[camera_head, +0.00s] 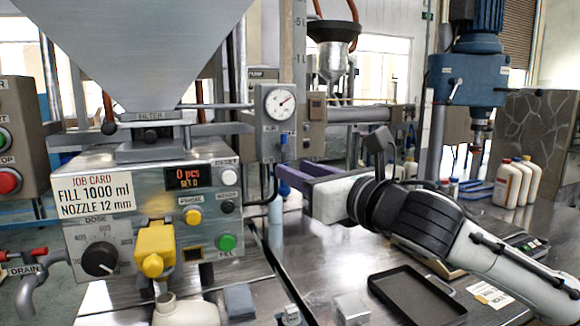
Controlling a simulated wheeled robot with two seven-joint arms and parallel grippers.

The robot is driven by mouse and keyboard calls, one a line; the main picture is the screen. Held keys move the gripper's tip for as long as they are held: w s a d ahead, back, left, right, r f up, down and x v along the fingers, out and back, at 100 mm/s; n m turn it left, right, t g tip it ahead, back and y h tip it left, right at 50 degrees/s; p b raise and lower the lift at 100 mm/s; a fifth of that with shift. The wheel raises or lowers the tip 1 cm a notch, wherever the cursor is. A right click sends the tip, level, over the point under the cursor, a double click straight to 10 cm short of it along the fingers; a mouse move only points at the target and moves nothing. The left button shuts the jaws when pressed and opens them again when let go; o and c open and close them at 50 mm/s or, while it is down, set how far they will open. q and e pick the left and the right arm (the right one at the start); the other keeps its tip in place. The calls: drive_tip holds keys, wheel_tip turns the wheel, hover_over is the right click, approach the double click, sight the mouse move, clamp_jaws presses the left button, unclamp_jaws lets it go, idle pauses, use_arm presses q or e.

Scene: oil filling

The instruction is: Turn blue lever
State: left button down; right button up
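The small blue lever (284,141) stands upright below the round air gauge (279,102), on the grey panel right of the filling machine. My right gripper (284,176) comes in from the right and points left. Its fingers are just below the blue lever in the picture, and whether they touch it cannot be told. The fingers are seen from the side and overlap, so the gap between them is hidden. My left gripper is not in view.
The filling machine (130,210) with its yellow nozzle part (155,248) and buttons fills the left. A black tray (415,296) lies on the metal table below my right arm. White bottles (507,184) and a drill press (468,78) stand at the right.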

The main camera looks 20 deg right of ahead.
sight(283, 163)
drive_tip(key=x, duration=0.3)
drive_tip(key=shift+w, duration=0.2)
drive_tip(key=shift+c, duration=0.3)
clamp_jaws()
